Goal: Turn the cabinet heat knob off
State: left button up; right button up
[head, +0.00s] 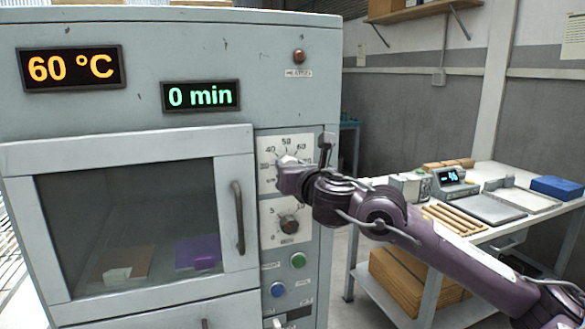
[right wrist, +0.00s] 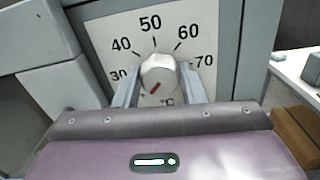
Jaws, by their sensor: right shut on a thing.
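The grey cabinet (head: 320,95) fills the left of the head view. Its heat knob (right wrist: 159,75) is a pale round knob on a white dial (right wrist: 185,25) marked from 30 to 70 °C. A short red mark on the knob slants toward the lower left, below the 30 mark. My right gripper (right wrist: 160,84) is shut on the knob, one finger on each side. In the head view my right gripper (head: 284,170) covers much of the dial. The temperature display (head: 70,68) reads 60 °C. My left gripper is not in view.
A second dial knob (head: 288,224) sits just below my right gripper. The cabinet door handle (head: 238,217) is close on the left. Green (head: 298,260) and blue (head: 277,289) buttons are lower down. A worktable (head: 490,233) with tools stands to the right.

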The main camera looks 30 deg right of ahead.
jog(key=o, duration=1)
jog(key=shift+f, duration=0.1)
jog(key=shift+s, duration=0.1)
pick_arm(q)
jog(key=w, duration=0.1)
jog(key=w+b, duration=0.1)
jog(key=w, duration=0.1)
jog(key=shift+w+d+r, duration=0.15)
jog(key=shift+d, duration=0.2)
pick_arm(e)
jog(key=v, duration=0.7)
jog(key=shift+s, duration=0.3)
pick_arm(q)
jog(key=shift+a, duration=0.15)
